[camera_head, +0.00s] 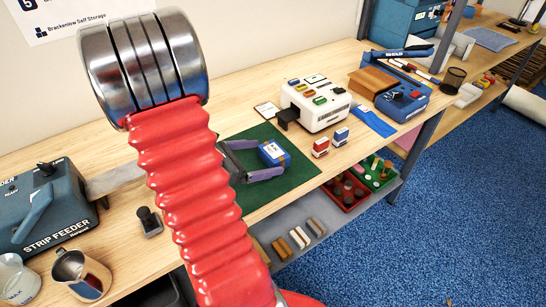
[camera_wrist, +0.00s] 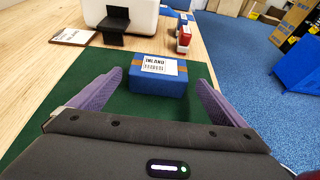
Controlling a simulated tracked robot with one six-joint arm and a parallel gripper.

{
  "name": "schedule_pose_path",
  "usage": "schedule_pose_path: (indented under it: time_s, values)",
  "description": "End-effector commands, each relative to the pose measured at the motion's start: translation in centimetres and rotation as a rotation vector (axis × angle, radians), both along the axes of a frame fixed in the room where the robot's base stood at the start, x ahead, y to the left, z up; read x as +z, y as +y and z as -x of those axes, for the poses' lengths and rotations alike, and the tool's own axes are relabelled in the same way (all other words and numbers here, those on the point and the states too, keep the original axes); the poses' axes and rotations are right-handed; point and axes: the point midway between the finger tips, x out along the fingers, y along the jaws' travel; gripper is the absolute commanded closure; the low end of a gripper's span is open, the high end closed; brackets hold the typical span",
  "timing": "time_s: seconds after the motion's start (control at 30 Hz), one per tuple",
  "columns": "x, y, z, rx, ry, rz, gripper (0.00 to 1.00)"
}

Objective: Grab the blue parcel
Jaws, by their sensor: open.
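The blue parcel (camera_head: 273,153) is a small box with brown bands and a white label, lying on a dark green mat (camera_head: 297,172) on the workbench. It also shows in the wrist view (camera_wrist: 158,78), centred ahead, its label reading "INLAND". My gripper (camera_head: 262,160) has purple fingers, spread apart low over the mat. In the wrist view my gripper (camera_wrist: 152,88) has one finger on each side of the parcel, with gaps between fingers and parcel. The parcel's far and under sides are hidden. My red arm covers part of the bench in the head view.
A white label machine (camera_head: 317,104) stands behind the mat. A red stamp (camera_head: 320,148) and a blue stamp (camera_head: 341,137) stand right of it. A strip feeder (camera_head: 42,212) and mugs are at left. The bench's front edge borders the mat; trays sit on a lower shelf.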

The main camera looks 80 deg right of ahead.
Motion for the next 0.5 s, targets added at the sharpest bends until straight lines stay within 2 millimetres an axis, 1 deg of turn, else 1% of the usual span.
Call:
schedule_pose_path:
  time_s: [0.27,0.37,0.5]
  values:
    - [0.0,-0.1,0.1,0.000,0.000,0.000,0.04]
    - [-0.3,-0.5,0.4,-0.001,0.001,0.000,0.04]
    - [-0.8,-1.6,1.2,-0.003,0.002,0.000,0.04]
